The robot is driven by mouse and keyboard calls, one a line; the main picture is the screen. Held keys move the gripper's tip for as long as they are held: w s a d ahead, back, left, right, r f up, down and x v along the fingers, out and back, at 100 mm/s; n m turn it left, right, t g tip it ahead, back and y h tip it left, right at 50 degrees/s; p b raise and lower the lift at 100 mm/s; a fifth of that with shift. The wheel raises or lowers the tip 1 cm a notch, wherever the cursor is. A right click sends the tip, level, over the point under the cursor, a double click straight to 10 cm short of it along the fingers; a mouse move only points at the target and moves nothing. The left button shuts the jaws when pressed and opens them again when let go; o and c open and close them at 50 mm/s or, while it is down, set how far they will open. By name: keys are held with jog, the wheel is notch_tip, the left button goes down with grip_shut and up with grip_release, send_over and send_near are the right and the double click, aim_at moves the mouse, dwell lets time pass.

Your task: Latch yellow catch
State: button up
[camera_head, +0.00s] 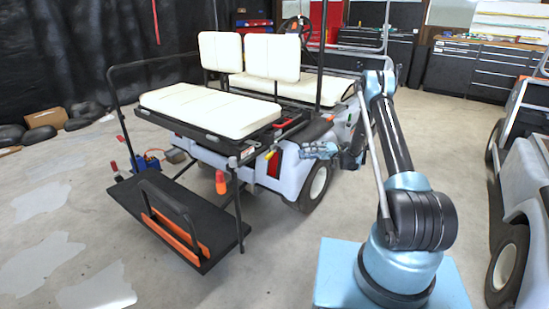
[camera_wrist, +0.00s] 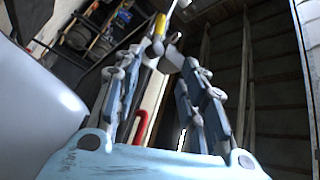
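My gripper (camera_head: 306,150) is beside the rear corner of the white cart, left of my arm's elbow, pointing left. In the wrist view my gripper (camera_wrist: 160,64) has its two fingers apart with nothing clearly held between them. A small yellow piece, which looks like the yellow catch (camera_wrist: 160,27), shows just beyond the fingertips in the wrist view, next to a grey-white part. In the head view a small yellow spot (camera_head: 270,155) is at the cart's rear corner, left of the gripper. Whether the catch is latched cannot be told.
The cart has a cream rear seat (camera_head: 210,108), a black rear platform (camera_head: 170,205) and thin black posts. A red curved part (camera_wrist: 141,127) shows behind the fingers. Another cart (camera_head: 525,180) stands at right. Open floor lies in front.

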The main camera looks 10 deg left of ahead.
notch_tip(320, 180, down, 2)
send_near(272, 153)
jog(key=f+x, duration=0.1)
jog(key=x, duration=0.7)
jog(key=shift+a+n+g, duration=0.4)
jog(key=shift+a, duration=0.15)
jog(key=shift+s, duration=0.15)
grip_shut()
